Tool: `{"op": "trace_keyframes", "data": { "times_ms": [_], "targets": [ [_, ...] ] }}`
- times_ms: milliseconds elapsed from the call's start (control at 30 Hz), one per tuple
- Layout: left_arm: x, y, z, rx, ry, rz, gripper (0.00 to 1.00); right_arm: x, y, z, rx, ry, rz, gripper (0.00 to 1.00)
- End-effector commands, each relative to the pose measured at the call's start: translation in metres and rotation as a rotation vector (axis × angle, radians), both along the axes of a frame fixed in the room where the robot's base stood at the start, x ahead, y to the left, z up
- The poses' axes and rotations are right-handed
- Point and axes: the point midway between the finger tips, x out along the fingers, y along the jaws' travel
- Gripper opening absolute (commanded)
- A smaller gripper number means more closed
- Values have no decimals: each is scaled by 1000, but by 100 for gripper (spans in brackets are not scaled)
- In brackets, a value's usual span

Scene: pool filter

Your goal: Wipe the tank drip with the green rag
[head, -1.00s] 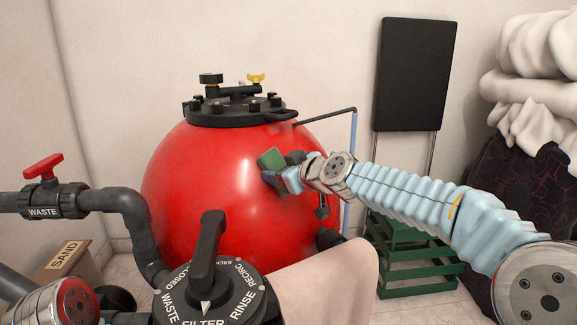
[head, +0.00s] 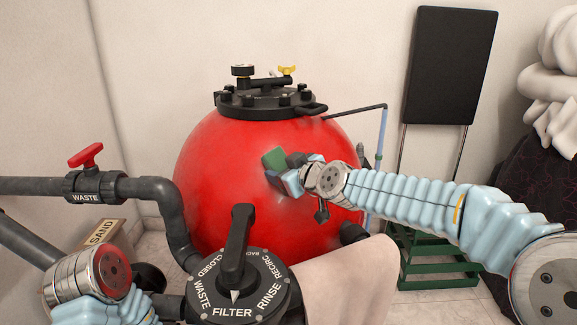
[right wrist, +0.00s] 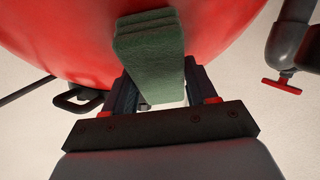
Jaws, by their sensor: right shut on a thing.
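The red tank (head: 235,190) stands in the middle of the head view, with a black lid on top. My right gripper (head: 283,172) is in front of the tank's upper right side. It is shut on the folded green rag (head: 274,159), which also shows in the right wrist view (right wrist: 150,55). The rag is at or very near the tank surface; I cannot tell whether it touches. No drip can be made out on the tank. My left arm shows at the lower left, but its gripper is out of view.
A black valve dial (head: 236,290) with a handle stands in front of the tank. Grey pipes with a red-handled waste valve (head: 92,180) run at the left. A sand box (head: 103,235) sits behind them. A green crate (head: 440,262) and a black panel (head: 451,65) are at the right.

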Motion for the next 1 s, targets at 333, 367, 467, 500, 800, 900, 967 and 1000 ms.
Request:
{"op": "trace_keyframes", "data": {
  "times_ms": [333,367,467,500,800,900,967,1000],
  "targets": [
    [0,0,-28,0,0,0,43,13,-26,-2,4,-4,-5,32],
    [0,0,-30,0,0,0,43,13,-28,-2,4,-4,-5,32],
    [0,0,-33,0,0,0,43,15,-33,1,2,-5,-3,32],
    [0,0,-33,0,0,0,43,16,-34,1,2,-5,-3,32],
    [0,0,-54,0,0,0,43,25,-55,-2,3,-5,-7,32],
    [0,0,-56,0,0,0,43,29,-62,0,3,-4,-6,32],
    [0,0,-57,0,0,0,43,30,-65,0,2,-4,-5,32],
    [0,0,-57,0,0,0,43,30,-66,1,2,-4,-5,32]
  ]
}}
